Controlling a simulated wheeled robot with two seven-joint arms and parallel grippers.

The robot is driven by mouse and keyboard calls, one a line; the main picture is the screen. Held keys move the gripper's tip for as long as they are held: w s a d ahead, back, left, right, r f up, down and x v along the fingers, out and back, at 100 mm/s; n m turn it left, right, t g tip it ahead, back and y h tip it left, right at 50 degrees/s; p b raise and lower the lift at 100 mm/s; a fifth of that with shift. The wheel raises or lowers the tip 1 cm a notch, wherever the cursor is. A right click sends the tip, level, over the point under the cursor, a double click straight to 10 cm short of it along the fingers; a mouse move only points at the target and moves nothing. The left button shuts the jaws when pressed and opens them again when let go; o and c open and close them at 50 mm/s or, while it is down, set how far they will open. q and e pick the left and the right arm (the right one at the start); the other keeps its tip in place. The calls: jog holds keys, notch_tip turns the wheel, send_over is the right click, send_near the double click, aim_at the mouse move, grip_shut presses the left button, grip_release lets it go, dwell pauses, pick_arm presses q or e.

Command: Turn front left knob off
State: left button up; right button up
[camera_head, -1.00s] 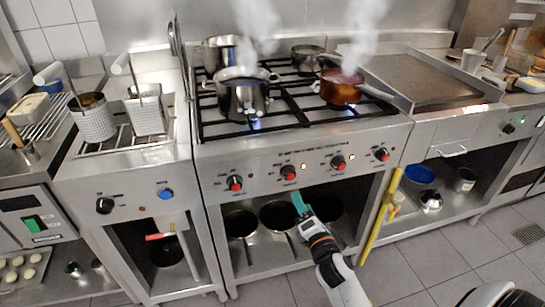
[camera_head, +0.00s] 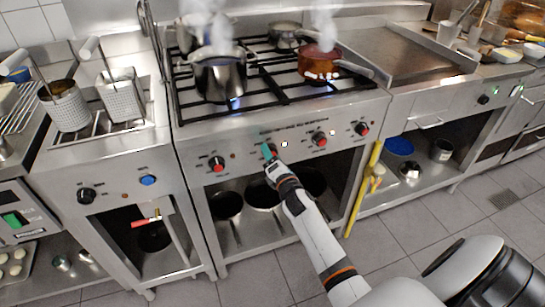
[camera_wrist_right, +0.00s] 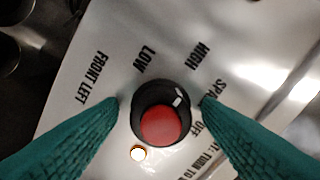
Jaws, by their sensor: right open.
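The front left knob (camera_wrist_right: 160,112) has a red cap and a black ring, and the words FRONT LEFT are printed beside it in the right wrist view. Its white mark points to the upper right there, toward the SPARK lettering. A small indicator light (camera_wrist_right: 138,153) glows by the knob. My right gripper (camera_wrist_right: 160,102) is open, with one teal finger on each side of the knob; I cannot tell whether they touch it. In the head view, the right gripper (camera_head: 268,153) covers most of the second knob from the left. My left gripper is not in view.
Other red knobs (camera_head: 217,164) line the stove front. A steaming steel pot (camera_head: 218,76) stands over a blue flame at the front left, and a copper pot (camera_head: 318,62) steams to its right. A yellow-handled item (camera_head: 362,188) leans at the stove's right side.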

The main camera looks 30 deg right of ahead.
jog(key=c, duration=1)
jog(key=shift+r+m+p, duration=0.15)
jog(key=shift+m+p, duration=1.8)
jog(key=shift+m, duration=6.95)
